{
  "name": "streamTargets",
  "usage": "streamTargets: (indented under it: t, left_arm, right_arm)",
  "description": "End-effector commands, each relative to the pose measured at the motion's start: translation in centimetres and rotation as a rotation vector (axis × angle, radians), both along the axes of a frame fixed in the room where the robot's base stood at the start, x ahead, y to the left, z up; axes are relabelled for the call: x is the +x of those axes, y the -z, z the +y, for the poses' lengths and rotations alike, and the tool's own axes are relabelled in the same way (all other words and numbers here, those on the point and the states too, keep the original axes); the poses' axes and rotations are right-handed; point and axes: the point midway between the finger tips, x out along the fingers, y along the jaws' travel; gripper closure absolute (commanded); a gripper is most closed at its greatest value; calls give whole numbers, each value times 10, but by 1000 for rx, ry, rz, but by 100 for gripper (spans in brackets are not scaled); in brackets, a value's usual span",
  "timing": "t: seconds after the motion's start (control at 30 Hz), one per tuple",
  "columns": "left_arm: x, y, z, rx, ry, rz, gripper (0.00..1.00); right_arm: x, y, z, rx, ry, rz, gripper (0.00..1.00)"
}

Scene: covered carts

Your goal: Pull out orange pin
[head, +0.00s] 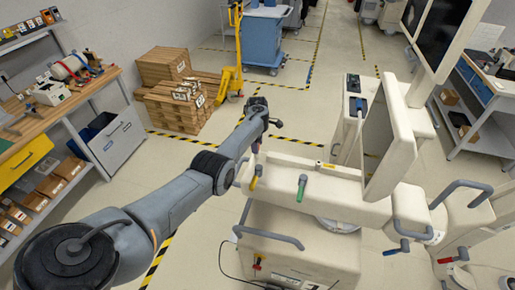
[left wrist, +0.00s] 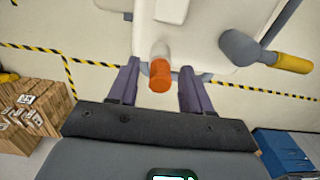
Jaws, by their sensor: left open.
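The orange pin (left wrist: 160,76) sticks out from the off-white cart (left wrist: 190,30) in the left wrist view. My left gripper (left wrist: 160,80) is open, with one dark purple finger on each side of the pin and visible gaps between. In the head view my left gripper (head: 256,146) is at the far left end of the beige cart (head: 325,180); I cannot make out the orange pin there. My right gripper is not in view.
A yellow-tipped handle (head: 255,177) and a green-tipped handle (head: 301,187) project from the cart. A screen panel (head: 378,140) stands to the right. Wooden crates (head: 172,105) and a workbench (head: 65,95) are at left. Open floor lies between.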

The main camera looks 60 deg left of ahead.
Motion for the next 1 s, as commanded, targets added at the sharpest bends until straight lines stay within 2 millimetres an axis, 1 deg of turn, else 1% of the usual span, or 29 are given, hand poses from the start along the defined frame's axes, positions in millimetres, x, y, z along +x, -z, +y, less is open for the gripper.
streamTargets:
  t: [0.9,0.93,1.0]
  left_arm:
    - [0,0,0,-1,1,0,51]
    - [0,0,0,-1,1,0,52]
    - [0,0,0,-1,1,1,63]
  right_arm:
    - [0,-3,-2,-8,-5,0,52]
    - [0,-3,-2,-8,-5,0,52]
    - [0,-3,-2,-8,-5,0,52]
